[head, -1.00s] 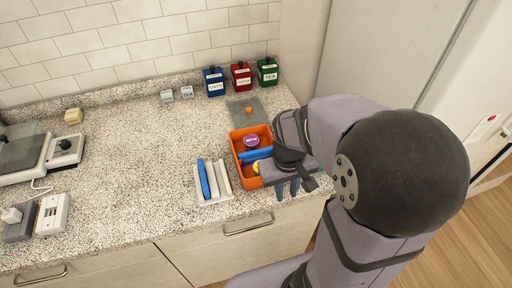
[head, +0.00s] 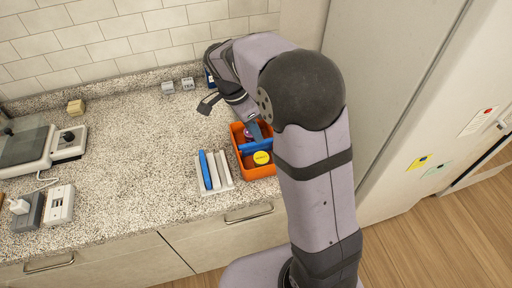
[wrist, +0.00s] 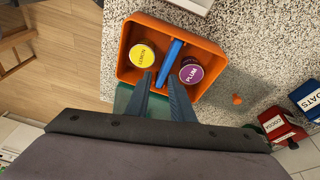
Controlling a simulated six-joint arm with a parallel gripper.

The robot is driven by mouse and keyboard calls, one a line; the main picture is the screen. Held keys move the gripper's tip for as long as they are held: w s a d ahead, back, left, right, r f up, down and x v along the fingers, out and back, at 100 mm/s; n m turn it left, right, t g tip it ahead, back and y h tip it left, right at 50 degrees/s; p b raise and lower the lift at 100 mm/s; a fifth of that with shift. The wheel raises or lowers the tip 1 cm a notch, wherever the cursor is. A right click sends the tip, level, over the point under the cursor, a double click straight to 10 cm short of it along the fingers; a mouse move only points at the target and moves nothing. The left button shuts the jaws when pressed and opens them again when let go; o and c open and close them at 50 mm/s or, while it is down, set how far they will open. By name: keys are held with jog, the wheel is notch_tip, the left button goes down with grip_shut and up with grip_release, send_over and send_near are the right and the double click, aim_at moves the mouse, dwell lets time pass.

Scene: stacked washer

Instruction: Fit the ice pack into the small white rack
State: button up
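A blue slab, which looks like the ice pack (head: 255,146), lies across the orange bin (head: 265,173); the wrist view shows it between two jars (wrist: 170,60). The small white rack (head: 227,172) stands just left of the bin. Another blue slab (head: 205,170) stands in its left part, beside white upright dividers. My gripper (wrist: 161,76) is over the bin, its two dark fingers apart on either side of the slab's near end in the wrist view. I see no clear contact. In the head view my arm partly hides the fingers and the bin's right side.
A yellow-lidded lemon jar (wrist: 142,55) and a purple-lidded plum jar (wrist: 191,71) flank the slab in the bin. Canisters (wrist: 280,127) stand by the wall. A teal surface (wrist: 123,97) shows behind my fingers. The counter left of the rack is mostly clear.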

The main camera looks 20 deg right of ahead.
aim_at(254, 143)
jog(key=shift+w+a+r+m, duration=0.1)
jog(key=shift+w+a+m, duration=0.55)
jog(key=shift+a+m, duration=0.4)
jog(key=shift+d+p+x, duration=0.25)
jog(key=shift+p+x, duration=0.15)
jog(key=shift+x, duration=0.7)
jog(key=shift+s+d+f+p, duration=0.1)
jog(key=shift+d+f+p, duration=0.05)
jog(key=shift+f+p, duration=0.25)
jog(key=shift+p+x, duration=1)
jog(key=shift+x, duration=1.15)
jog(key=shift+c, duration=0.7)
grip_shut()
